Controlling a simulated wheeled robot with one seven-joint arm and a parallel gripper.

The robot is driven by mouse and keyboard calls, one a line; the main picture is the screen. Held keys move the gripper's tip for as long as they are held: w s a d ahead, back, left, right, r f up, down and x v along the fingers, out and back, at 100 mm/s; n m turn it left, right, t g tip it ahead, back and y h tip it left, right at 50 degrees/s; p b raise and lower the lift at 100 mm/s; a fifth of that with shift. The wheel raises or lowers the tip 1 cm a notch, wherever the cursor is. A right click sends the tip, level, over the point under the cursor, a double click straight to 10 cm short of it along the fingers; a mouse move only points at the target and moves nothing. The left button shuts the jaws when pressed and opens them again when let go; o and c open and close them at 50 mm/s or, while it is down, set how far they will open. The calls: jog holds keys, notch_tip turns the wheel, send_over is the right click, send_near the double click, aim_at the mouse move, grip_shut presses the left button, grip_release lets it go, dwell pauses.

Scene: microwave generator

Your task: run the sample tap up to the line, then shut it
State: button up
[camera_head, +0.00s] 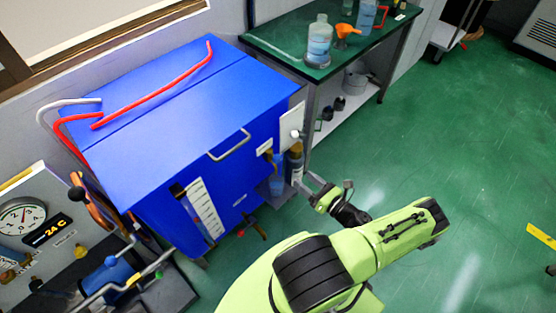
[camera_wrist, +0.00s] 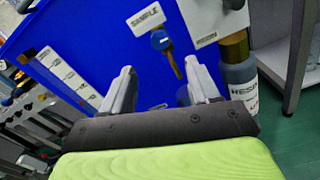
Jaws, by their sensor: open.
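The sample tap (camera_wrist: 168,50), with a round blue knob and a brass spout, is on the blue cabinet front beside a SAMPLE label (camera_wrist: 145,20). In the head view the tap (camera_head: 269,156) is small, above a small ledge (camera_head: 279,198). My gripper (camera_wrist: 160,84) is open, its two fingers spread below the tap in the wrist view with nothing seen between them. In the head view my gripper (camera_head: 312,186) is just right of the ledge. A fill line, flow and the tap's setting cannot be made out.
A labelled bottle (camera_wrist: 238,75) with a brass-coloured neck stands close to my right finger. A white gauge strip (camera_head: 203,208) is on the cabinet front (camera_head: 235,175). A green-topped bench (camera_head: 280,40) with bottles stands behind.

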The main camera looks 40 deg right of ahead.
aim_at(279, 160)
jog(key=w+b, duration=0.1)
jog(key=w, duration=1.1)
jog(key=shift+a, duration=0.2)
jog(key=shift+c, duration=0.2)
jog(key=c, duration=1)
jog(key=n+b, duration=0.1)
jog(key=n, duration=0.3)
jog(key=o, duration=1)
jog(key=shift+o, duration=0.2)
jog(key=shift+s, duration=0.15)
